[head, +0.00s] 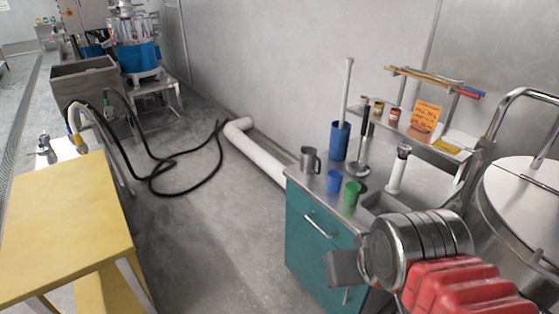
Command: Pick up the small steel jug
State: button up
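The small steel jug (308,161) stands upright on the near left corner of the steel counter top, with its handle toward the right. Nothing touches it that I can see. My gripper (345,268) is at the lower right, in front of the teal cabinet, below and to the right of the jug and well apart from it. Only a dark grey block shows at its end. Its fingers cannot be made out, so I cannot tell whether it is open or shut.
Beside the jug stand a blue cup (334,181), a green cup (352,194) and a tall blue container (340,141). A dark-handled tool (359,168) stands behind. A yellow table (65,225) is at left.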

aim_at(309, 157)
jog(key=u, duration=0.45)
jog(key=i, duration=0.6)
jog(key=u, duration=0.55)
jog(key=i, duration=0.6)
jog(key=u, duration=0.3)
